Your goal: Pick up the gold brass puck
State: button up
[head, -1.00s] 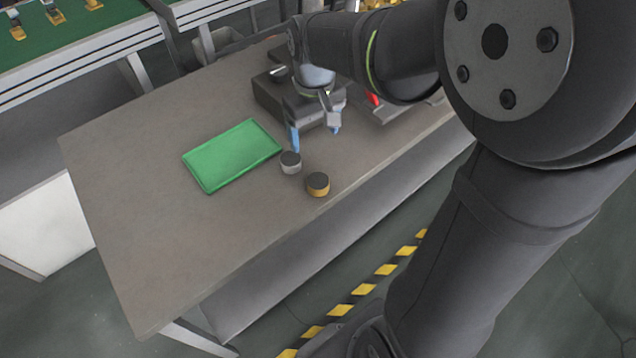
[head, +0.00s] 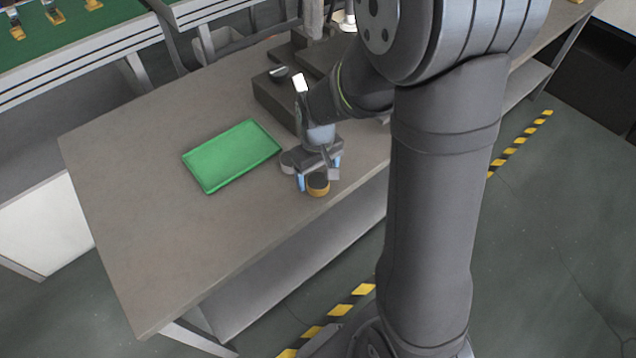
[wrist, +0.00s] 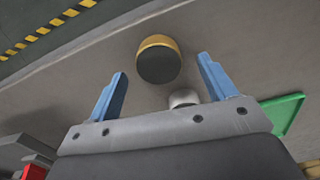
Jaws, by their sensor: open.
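The gold brass puck (head: 318,186) has a dark top and a gold side. It stands on the grey-brown bench near the front edge. My gripper (head: 318,180) is open and empty, with its blue fingertips close around the puck in the head view. In the wrist view the puck (wrist: 158,60) lies ahead of the gap between the two blue fingers (wrist: 160,82), and I see no contact. A silver puck (wrist: 183,98) shows partly behind the gripper edge in the wrist view. In the head view my gripper hides much of it.
A green tray (head: 205,183) lies to the left of the pucks. A dark grey block (head: 268,100) stands behind my gripper. A red item (wrist: 36,170) shows at the lower left of the wrist view. The left part of the bench (head: 135,220) is clear.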

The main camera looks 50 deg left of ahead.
aim_at(318, 180)
jog(key=shift+w+f, duration=0.1)
jog(key=shift+f, duration=1.45)
jog(key=c, duration=1.6)
jog(key=shift+a+r, duration=0.1)
